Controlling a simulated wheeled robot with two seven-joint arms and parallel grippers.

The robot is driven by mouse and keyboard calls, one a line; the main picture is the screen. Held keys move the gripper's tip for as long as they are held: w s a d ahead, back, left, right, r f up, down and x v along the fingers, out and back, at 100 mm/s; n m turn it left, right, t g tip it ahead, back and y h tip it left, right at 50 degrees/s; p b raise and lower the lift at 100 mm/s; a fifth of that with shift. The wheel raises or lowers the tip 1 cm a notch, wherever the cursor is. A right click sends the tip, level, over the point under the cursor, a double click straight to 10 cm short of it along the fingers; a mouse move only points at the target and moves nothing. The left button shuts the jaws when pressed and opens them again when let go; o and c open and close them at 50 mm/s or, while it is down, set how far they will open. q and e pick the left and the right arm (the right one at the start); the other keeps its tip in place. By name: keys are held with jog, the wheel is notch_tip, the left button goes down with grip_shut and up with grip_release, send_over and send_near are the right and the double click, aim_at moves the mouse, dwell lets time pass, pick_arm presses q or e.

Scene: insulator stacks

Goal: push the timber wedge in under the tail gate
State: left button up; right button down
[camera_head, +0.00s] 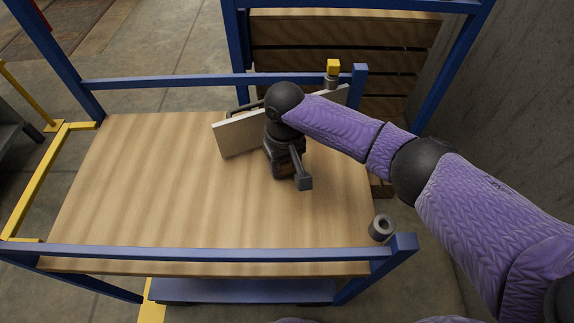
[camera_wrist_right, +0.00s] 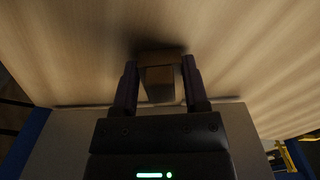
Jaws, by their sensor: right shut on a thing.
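The timber wedge (camera_wrist_right: 160,78) is a small wooden block held between both fingers of my right gripper (camera_wrist_right: 160,88) in the right wrist view, close to the wooden deck. In the head view my right gripper (camera_head: 290,178) is low over the deck, in front of a pale panel (camera_head: 240,134), which looks like the tail gate. The panel leans at an angle across the deck and my wrist covers its middle. In the wrist view the panel (camera_wrist_right: 62,140) lies behind the fingers. Whether the wedge reaches under its edge I cannot tell. My left gripper is out of view.
The cart's wooden deck (camera_head: 150,185) is clear on the left. Blue rails (camera_head: 170,82) run along its back and front (camera_head: 200,253). A yellow-topped post (camera_head: 332,72) and a grey ring (camera_head: 381,227) are at its right end. A slatted wooden crate (camera_head: 345,35) stands behind.

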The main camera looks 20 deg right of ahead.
jog(key=shift+w, duration=0.15)
grip_release()
jog(key=shift+r, duration=0.1)
